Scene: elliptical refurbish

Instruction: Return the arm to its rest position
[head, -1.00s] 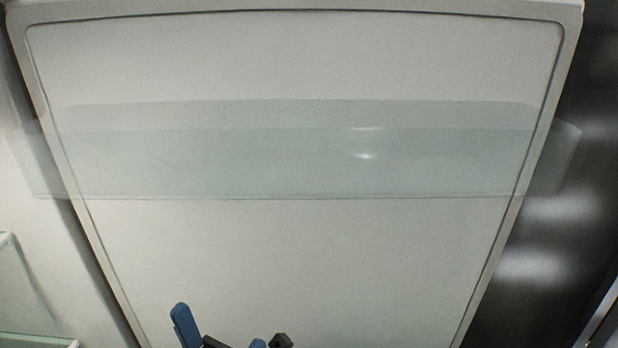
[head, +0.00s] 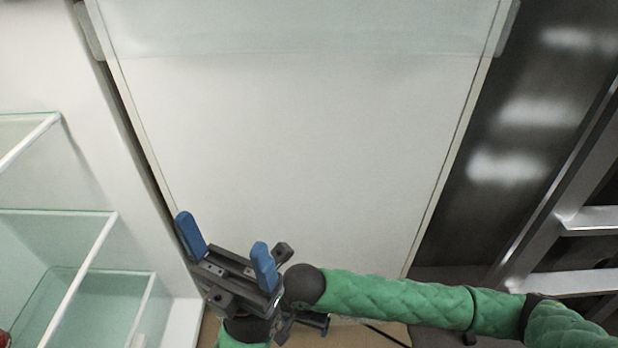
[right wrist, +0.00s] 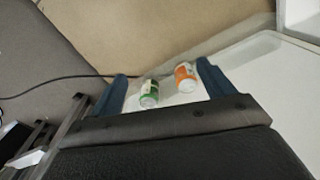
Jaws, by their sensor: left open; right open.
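My left gripper (head: 228,240) points up the head view with two blue fingers spread apart and nothing between them. It is in front of the lower left part of the white door panel (head: 290,140). My right arm (head: 400,302) is green and reaches in from the right, ending at a dark joint beside the left gripper; its fingers cannot be made out there. In the right wrist view my right gripper (right wrist: 162,72) has its blue fingers wide apart.
Clear shelves with white edges (head: 60,212) stand at the left. A metal frame (head: 560,215) stands at the right against a dark surface. A dark cable (right wrist: 45,83) runs across the floor.

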